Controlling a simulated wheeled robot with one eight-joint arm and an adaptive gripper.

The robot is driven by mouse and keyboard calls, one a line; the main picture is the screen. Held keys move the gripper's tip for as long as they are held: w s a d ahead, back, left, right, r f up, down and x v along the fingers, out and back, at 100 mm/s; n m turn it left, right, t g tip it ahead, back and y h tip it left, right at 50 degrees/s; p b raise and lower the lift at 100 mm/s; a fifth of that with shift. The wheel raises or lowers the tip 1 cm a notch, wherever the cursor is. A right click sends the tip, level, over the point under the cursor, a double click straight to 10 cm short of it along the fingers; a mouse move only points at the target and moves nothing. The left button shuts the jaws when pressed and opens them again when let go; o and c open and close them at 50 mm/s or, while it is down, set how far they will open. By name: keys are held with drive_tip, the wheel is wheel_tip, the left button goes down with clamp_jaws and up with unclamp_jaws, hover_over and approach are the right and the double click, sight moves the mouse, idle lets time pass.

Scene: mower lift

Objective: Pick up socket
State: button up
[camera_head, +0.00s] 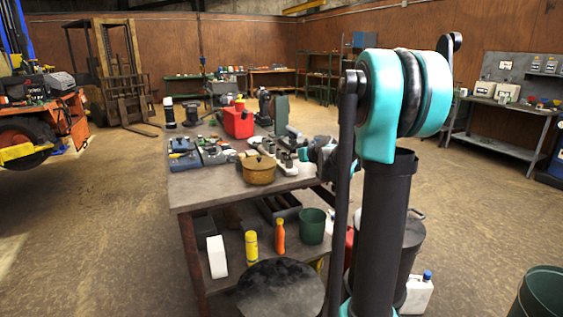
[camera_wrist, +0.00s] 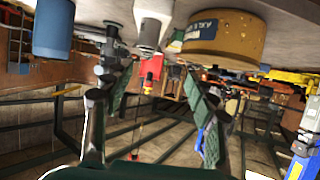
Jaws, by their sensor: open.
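Several small grey metal cylinders, which look like sockets (camera_head: 286,159), stand on a pale tray on the workbench, right of a round tan tin (camera_head: 258,170). I cannot tell which one is the socket. The wrist view is upside down. In it, a pale grey cylinder (camera_wrist: 151,24) stands beside the tan tin (camera_wrist: 235,40), and a blue cylinder (camera_wrist: 53,28) is at the left. My gripper (camera_wrist: 156,78) is open and empty, its fingers apart on either side of the picture's middle. In the head view my arm hides most of it.
The workbench (camera_head: 215,193) also holds a red can (camera_head: 238,122), blue cases (camera_head: 185,160) and several small tools. Its lower shelf carries a yellow bottle (camera_head: 251,245), an orange bottle (camera_head: 279,236) and a green bucket (camera_head: 312,226). The floor left of the bench is clear.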

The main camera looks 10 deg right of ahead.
drive_tip(key=x, duration=0.4)
drive_tip(key=d+x, duration=0.1)
drive_tip(key=x, duration=0.2)
drive_tip(key=w+d+r+x, duration=0.1)
drive_tip(key=x, duration=0.3)
drive_tip(key=shift+w+a, duration=0.1)
drive_tip(key=shift+w, duration=0.3)
drive_tip(key=shift+x, duration=3.3)
drive_tip(key=shift+f, duration=0.15)
drive_tip(key=shift+c, duration=0.6)
clamp_jaws()
